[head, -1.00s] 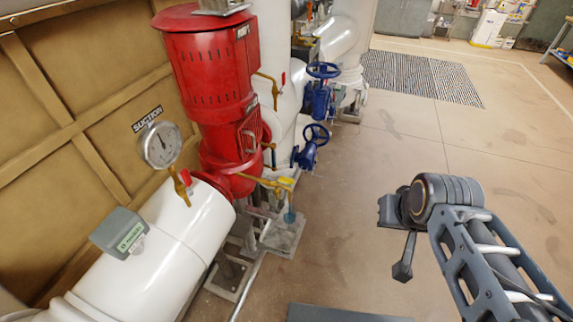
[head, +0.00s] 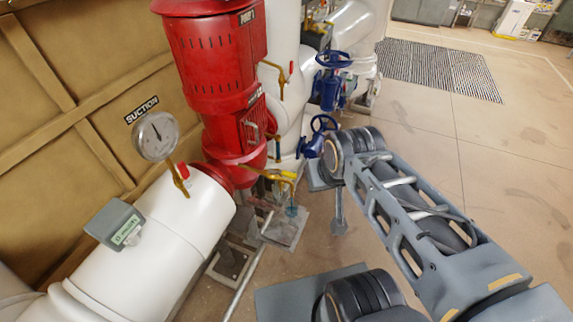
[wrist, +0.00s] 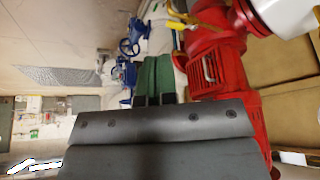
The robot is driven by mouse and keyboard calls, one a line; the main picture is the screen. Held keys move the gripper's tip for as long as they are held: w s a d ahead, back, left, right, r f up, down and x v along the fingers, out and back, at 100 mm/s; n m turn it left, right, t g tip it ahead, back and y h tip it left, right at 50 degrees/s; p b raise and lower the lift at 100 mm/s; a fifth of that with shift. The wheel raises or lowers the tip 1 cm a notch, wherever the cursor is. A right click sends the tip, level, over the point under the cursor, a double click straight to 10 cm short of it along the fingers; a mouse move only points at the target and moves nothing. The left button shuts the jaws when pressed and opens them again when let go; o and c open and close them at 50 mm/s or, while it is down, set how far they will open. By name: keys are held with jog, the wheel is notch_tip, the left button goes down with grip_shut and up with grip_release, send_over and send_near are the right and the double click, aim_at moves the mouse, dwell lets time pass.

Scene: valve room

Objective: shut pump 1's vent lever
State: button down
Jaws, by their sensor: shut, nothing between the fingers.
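Pump 1 is the red pump (head: 222,75), left of centre in the head view. It also shows on the right of the wrist view (wrist: 225,70). A brass pipe with a small yellow lever (head: 288,174) sticks out low on its right side; yellow also shows at the top of the wrist view (wrist: 180,12). No label tells me which lever is the vent.
A white suction pipe (head: 165,245) with a gauge (head: 156,136) and red-handled cock is at left. Blue handwheel valves (head: 322,125) stand behind my gripper, close to my arm. A brass line with a red handle (head: 290,68) runs above. Open floor (head: 500,150) lies right.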

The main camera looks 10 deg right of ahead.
aim_at(282, 173)
jog(key=w+d+f+n+g+y+b, duration=0.1)
jog(key=w+n+g+y+b, duration=0.15)
jog(key=w, duration=0.55)
jog(key=w+d+f+n+g+y+b, duration=0.1)
jog(key=w+n+g+b, duration=0.15)
jog(key=w, duration=0.55)
jog(key=w+d+f+n+g+y+b, duration=0.1)
jog(key=w+d+f+n+y, duration=0.1)
jog(key=w+f, duration=0.3)
jog(key=w+d+f+n+y+b, duration=0.1)
jog(key=w+d+f+n+b, duration=0.1)
jog(key=w+d+f+n, duration=0.2)
jog(key=w+f+n, duration=0.1)
jog(key=w, duration=0.1)
jog(key=shift+w+d+f+g+y, duration=0.15)
jog(key=shift+w+d+g+y, duration=0.15)
jog(key=shift+g+y, duration=0.1)
jog(key=shift+a, duration=0.1)
jog(key=s+a+f+p, duration=0.1)
jog(key=s+a+f, duration=0.3)
jog(key=a+f, duration=0.4)
jog(key=shift+s+p, duration=0.4)
